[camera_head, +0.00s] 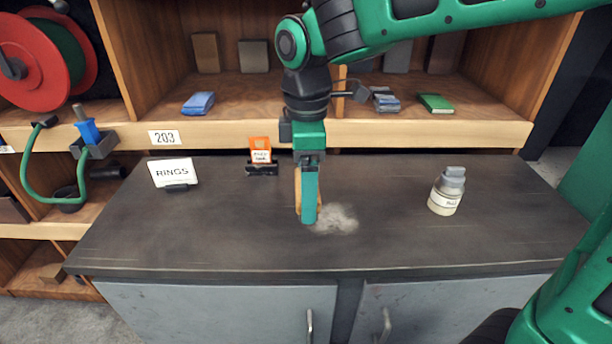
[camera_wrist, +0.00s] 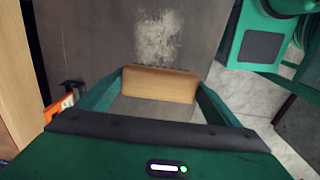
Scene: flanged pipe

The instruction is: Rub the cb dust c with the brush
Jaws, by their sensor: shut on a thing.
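The dust patch (camera_head: 338,219) is a pale grey smear on the dark worktop, just right of my gripper in the head view. It also shows in the wrist view (camera_wrist: 158,35), ahead of the fingertips. My gripper (camera_head: 308,205) points down at the worktop and is shut on the brush. The brush (camera_head: 298,190) shows as a strip of tan wood beside the finger. In the wrist view its wooden block (camera_wrist: 160,84) spans between the two fingers. Its bristles are hidden, and I cannot tell if it touches the worktop.
A bottle (camera_head: 447,191) stands on the worktop at the right. A RINGS sign (camera_head: 174,173) stands at the left, and an orange card in a holder (camera_head: 261,152) at the back. Shelves (camera_head: 230,133) rise behind. The worktop (camera_head: 170,230) is clear at front left.

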